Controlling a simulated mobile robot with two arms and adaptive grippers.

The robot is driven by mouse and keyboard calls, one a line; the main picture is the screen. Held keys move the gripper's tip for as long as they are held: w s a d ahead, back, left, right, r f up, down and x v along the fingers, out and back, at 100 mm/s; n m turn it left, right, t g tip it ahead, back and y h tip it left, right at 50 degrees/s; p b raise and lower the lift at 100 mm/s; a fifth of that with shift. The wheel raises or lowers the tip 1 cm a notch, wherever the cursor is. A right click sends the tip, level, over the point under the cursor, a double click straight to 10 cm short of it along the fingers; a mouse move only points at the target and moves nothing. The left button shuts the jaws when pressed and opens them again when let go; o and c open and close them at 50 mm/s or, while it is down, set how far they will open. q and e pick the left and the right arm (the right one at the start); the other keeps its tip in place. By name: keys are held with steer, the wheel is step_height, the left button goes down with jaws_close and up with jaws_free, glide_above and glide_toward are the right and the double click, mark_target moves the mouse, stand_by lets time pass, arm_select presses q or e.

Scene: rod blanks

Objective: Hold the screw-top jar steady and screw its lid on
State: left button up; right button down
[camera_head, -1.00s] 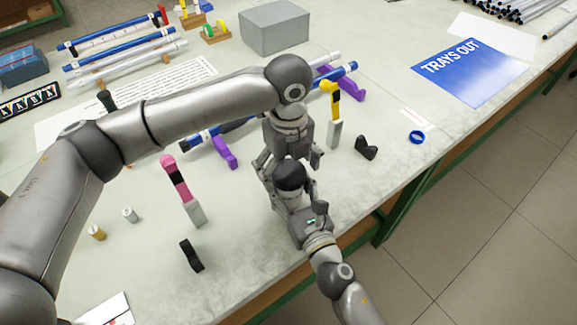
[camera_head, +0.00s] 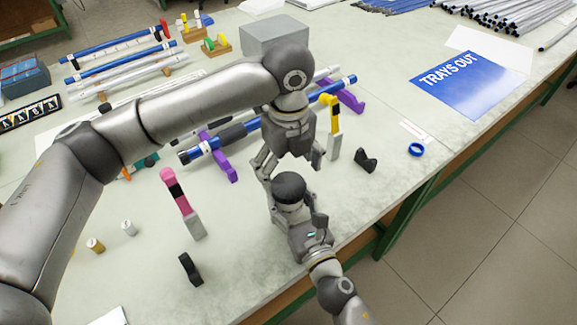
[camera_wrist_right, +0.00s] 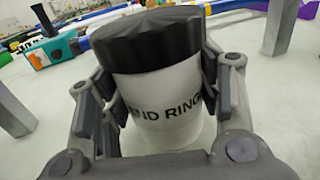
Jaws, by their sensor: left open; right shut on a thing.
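The screw-top jar (camera_wrist_right: 165,100) is white with dark lettering that reads in part "ND RING". It stands upright in the right wrist view, with its black ribbed lid (camera_wrist_right: 150,38) sitting on top. In the head view the lid (camera_head: 289,186) also shows from above. My right gripper (camera_head: 297,208) is shut on the jar's sides, one finger on each side, below the lid. My left gripper (camera_head: 292,170) is open above the lid, its fingers pointing down, clear of the lid. Whether the lid is threaded tight cannot be seen.
A pink-and-black marker stand (camera_head: 182,203) and a black clip (camera_head: 190,268) lie left of the jar. A yellow-handled tool (camera_head: 334,118) and a black block (camera_head: 366,160) stand to the right. Blue rods on purple supports (camera_head: 218,155) lie behind. The table's front edge is close.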

mark_target(288, 184)
arm_select(q)
steer(key=n, duration=0.2)
steer(key=r+n, duration=0.1)
steer(key=n, duration=0.2)
steer(key=shift+n, duration=0.3)
steer(key=n, duration=0.2)
steer(key=r+n, duration=0.1)
steer(key=n, duration=0.1)
steer(key=shift+n, duration=0.4)
steer(key=n, duration=0.4)
steer(key=shift+r+n, duration=0.3)
steer(key=shift+r, duration=0.1)
steer(key=n, duration=0.4)
steer(key=shift+r, duration=0.35)
steer(key=shift+f, duration=4.05)
